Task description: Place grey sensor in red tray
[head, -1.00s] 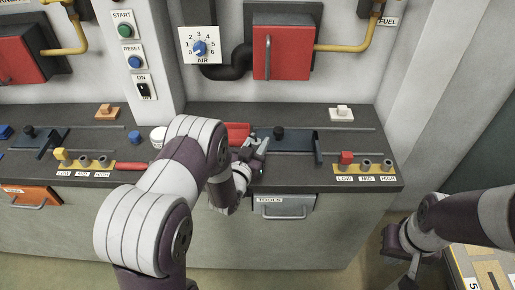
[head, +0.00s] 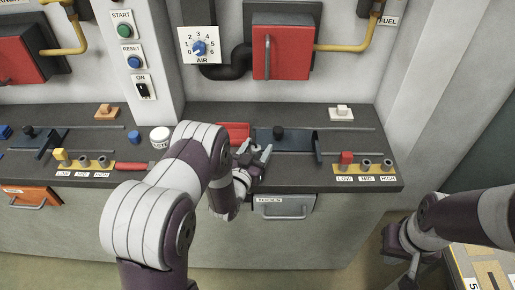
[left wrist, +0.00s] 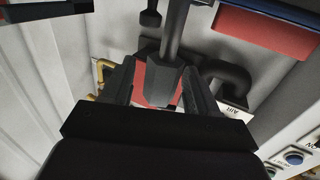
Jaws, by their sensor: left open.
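The red tray (head: 236,128) lies on the dark bench, just behind my left gripper and partly hidden by my arm. My left gripper (head: 262,156) is open near the bench's front edge, above the grey TOOLS drawer (head: 284,207). In the left wrist view a dark grey block (left wrist: 163,82) shows between the fingers; I cannot tell whether it is the grey sensor. The sensor is not clearly seen in the head view. My right gripper (head: 401,272) hangs low at the right, its jaws unclear.
Farther right is a yellow LOW/MID/HIGH plate (head: 366,168) with a red piece. A white jar (head: 160,137) and red-handled item (head: 136,166) lie left. A red wall box (head: 281,53) is above.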

